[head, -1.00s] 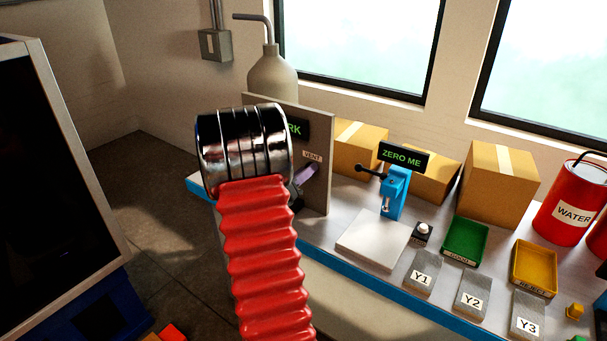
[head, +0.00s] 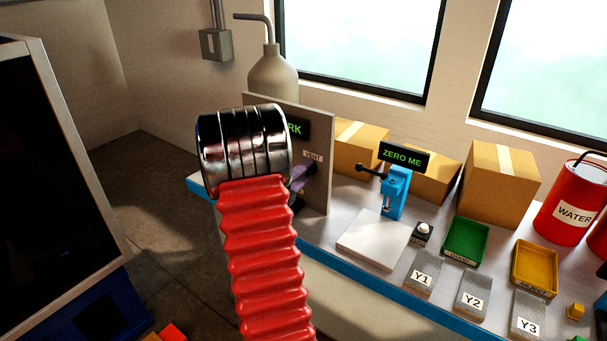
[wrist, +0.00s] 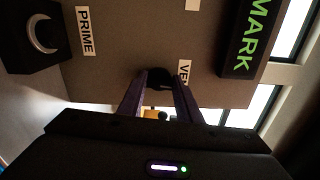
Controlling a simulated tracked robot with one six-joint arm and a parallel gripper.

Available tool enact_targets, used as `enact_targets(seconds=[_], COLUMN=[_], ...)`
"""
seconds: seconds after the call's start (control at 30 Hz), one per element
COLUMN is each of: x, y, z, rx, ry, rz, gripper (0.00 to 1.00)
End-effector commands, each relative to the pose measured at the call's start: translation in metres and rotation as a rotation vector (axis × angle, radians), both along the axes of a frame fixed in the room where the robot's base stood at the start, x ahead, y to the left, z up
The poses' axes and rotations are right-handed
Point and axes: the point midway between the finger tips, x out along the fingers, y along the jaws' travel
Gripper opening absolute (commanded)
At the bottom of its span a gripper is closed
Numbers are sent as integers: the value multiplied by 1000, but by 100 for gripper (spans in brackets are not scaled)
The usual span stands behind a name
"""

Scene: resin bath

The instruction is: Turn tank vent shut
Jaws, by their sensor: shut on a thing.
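The tank vent is a black knob (wrist: 158,78) on a grey upright panel (wrist: 130,35), beside the partly covered VENT label (wrist: 184,72). My gripper (wrist: 160,88) has its two purple fingers closed on either side of the knob, shut on it. In the head view, the purple fingers (head: 302,177) show at the panel just below the VENT label (head: 313,156). My red bellows arm and its chrome end hide part of the panel and most of the gripper there. The knob's exact angle cannot be told.
On the same panel are a PRIME label (wrist: 86,30), a dark dial with a pale crescent (wrist: 42,34) and a green-lettered display (wrist: 247,38). A grey bottle (head: 272,78) stands behind it. A blue press (head: 396,190) and a white plate (head: 372,240) are to the right.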

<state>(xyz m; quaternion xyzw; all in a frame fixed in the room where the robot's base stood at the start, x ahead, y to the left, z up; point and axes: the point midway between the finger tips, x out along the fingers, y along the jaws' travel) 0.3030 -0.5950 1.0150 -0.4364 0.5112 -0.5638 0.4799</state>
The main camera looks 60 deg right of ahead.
Motion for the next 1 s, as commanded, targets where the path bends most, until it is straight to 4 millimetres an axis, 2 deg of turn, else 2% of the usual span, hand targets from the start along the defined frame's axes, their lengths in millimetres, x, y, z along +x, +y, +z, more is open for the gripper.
enact_targets(seconds=[0.3,0.7,0.73,1.0], x=[4,4,4,2], y=[0,1,1,0], z=[-2,-2,-2,-2], rx=[18,22,22,20], ry=[102,112,112,110], rz=[10,11,11,6], gripper=[9,9,32,50])
